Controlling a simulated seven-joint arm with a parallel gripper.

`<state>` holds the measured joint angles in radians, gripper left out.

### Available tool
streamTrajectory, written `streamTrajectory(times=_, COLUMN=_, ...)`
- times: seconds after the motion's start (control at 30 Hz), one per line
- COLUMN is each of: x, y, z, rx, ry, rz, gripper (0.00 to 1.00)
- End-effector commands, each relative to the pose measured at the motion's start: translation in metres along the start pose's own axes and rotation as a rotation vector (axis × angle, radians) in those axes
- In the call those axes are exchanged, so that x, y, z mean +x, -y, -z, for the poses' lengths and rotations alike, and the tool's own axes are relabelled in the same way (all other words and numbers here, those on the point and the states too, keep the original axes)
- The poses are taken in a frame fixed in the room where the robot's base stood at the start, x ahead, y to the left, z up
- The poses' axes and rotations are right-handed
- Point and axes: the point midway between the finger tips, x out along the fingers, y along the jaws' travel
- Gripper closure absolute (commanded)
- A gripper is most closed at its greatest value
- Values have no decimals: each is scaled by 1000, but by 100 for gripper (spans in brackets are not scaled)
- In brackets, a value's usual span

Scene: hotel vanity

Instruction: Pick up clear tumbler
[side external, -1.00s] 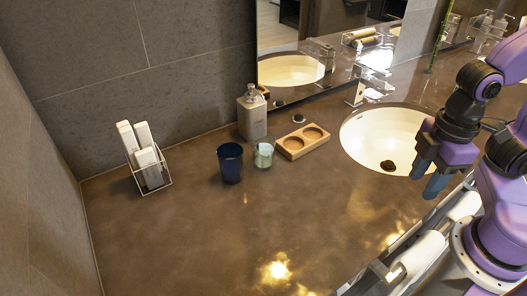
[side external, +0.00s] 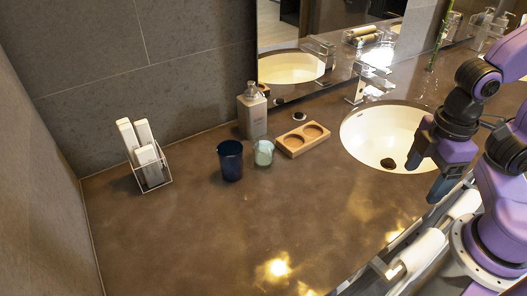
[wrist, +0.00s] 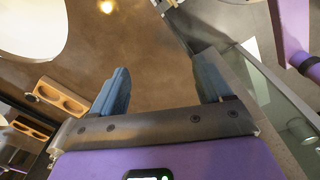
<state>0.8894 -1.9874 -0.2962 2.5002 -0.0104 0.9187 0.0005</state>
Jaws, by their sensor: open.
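The clear tumbler (side external: 263,153) stands upright on the brown counter (side external: 200,230), between a dark blue tumbler (side external: 230,160) and a wooden holder. It looks pale greenish and see-through. I cannot make it out in the wrist view. My gripper (side external: 424,178) is at the right, by the front rim of the sink, well apart from the tumbler. In the wrist view my gripper (wrist: 163,88) has its two blue-grey fingers spread with nothing between them.
The wooden two-hole holder (side external: 302,139) lies right of the tumbler, and a soap bottle (side external: 252,113) stands behind it. The sink (side external: 385,135) and faucet (side external: 370,85) are at the right. A wire rack with white boxes (side external: 150,165) stands at left. The front counter is clear.

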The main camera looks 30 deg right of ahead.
Motion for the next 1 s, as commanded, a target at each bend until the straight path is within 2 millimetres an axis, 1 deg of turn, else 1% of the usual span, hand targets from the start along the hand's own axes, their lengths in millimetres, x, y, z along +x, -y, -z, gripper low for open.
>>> streamTrajectory(times=0.07, x=4, y=-9, z=3, rx=-25, ry=42, rz=-34, gripper=22)
streamTrajectory(times=0.17, x=12, y=-31, z=8, rx=-88, ry=144, rz=-120, gripper=22)
streamTrajectory(times=0.27, x=20, y=-63, z=17, rx=-181, ry=286, rz=-240, gripper=22)
streamTrajectory(times=0.3, x=22, y=-76, z=22, rx=-221, ry=346, rz=-290, gripper=22)
streamTrajectory(times=0.4, x=24, y=-108, z=37, rx=-324, ry=488, rz=-413, gripper=22)
streamTrajectory(times=0.47, x=24, y=-125, z=49, rx=-388, ry=569, rz=-486, gripper=22)
streamTrajectory(times=0.5, x=24, y=-136, z=57, rx=-434, ry=623, rz=-535, gripper=22)
streamTrajectory(times=0.57, x=24, y=-151, z=72, rx=-502, ry=699, rz=-607, gripper=22)
streamTrajectory(times=0.6, x=24, y=-161, z=83, rx=-548, ry=748, rz=-655, gripper=22)
streamTrajectory(times=0.67, x=25, y=-173, z=100, rx=-620, ry=818, rz=-727, gripper=22)
streamTrajectory(times=0.7, x=25, y=-180, z=113, rx=-669, ry=863, rz=-774, gripper=22)
streamTrajectory(times=0.77, x=27, y=-190, z=133, rx=-745, ry=924, rz=-846, gripper=22)
streamTrajectory(times=0.83, x=31, y=-198, z=158, rx=-838, ry=989, rz=-928, gripper=22)
streamTrajectory(times=0.9, x=37, y=-202, z=184, rx=-930, ry=1043, rz=-1009, gripper=22)
streamTrajectory(times=1.0, x=47, y=-204, z=216, rx=-1052, ry=1097, rz=-1111, gripper=22)
